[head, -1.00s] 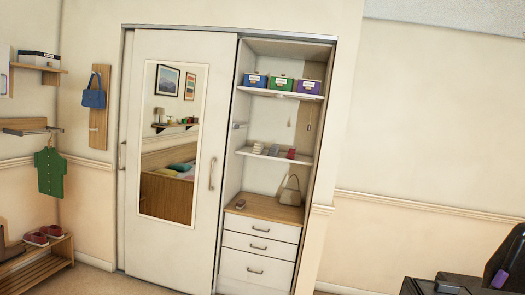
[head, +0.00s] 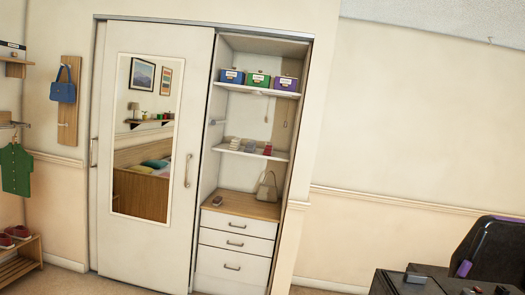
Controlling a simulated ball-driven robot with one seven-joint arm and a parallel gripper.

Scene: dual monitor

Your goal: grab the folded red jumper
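On the middle shelf of the open wardrobe (head: 254,118) there are several small folded items. The rightmost, a small red bundle (head: 268,149), looks like the folded red jumper, though it is too small to be sure. My gripper is not in view.
A sliding door with a mirror (head: 143,140) covers the wardrobe's left half. A beige handbag (head: 267,186) stands on the drawer unit (head: 236,240). Coloured boxes (head: 258,80) fill the top shelf. A dark chair (head: 495,250) and desk (head: 405,285) are at lower right.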

